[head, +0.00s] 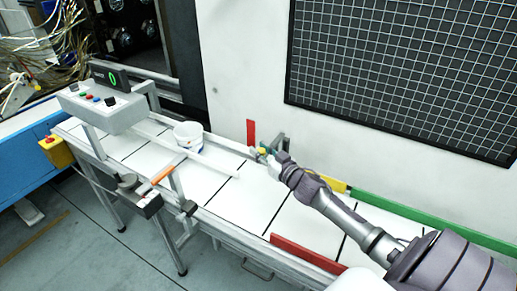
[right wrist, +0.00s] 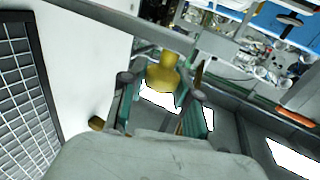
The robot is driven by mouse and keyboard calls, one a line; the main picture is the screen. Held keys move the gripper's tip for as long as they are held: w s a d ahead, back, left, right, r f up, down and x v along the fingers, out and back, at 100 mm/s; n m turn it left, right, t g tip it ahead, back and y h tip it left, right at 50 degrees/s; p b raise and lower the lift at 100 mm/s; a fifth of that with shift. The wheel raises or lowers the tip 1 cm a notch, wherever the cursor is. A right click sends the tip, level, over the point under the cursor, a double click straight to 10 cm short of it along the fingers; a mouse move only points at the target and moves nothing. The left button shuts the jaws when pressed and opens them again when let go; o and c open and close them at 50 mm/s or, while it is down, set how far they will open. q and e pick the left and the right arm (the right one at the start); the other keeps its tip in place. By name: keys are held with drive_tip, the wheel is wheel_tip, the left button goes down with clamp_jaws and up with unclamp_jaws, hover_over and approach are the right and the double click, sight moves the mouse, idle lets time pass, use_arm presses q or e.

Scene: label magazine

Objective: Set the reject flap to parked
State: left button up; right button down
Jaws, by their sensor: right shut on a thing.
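My right gripper (head: 268,154) reaches in from the right over the far edge of the conveyor. It is shut on a yellow knob (right wrist: 162,74), which sits between the green-padded fingers in the right wrist view. The knob joins a grey bar (right wrist: 125,22) crossing above the fingers. In the head view a grey bracket (head: 282,141) stands beside the gripper, and a red plate (head: 251,132) stands upright just left of it. I cannot tell for certain which part is the reject flap. The gripper partly hides the knob and its mount. My left gripper is not in view.
The white conveyor (head: 222,194) runs diagonally, with a white tub (head: 188,134) on it. A control box (head: 103,108) with a green display stands at left. A red guard (head: 303,255) and a green rail (head: 437,220) flank the right end. A wall grid (head: 410,70) hangs behind.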

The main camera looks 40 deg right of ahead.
drive_tip(key=shift+f, duration=0.15)
drive_tip(key=c, duration=0.8)
unclamp_jaws()
drive_tip(key=shift+s, duration=0.15)
drive_tip(key=s, duration=1.2)
drive_tip(key=shift+d, duration=0.15)
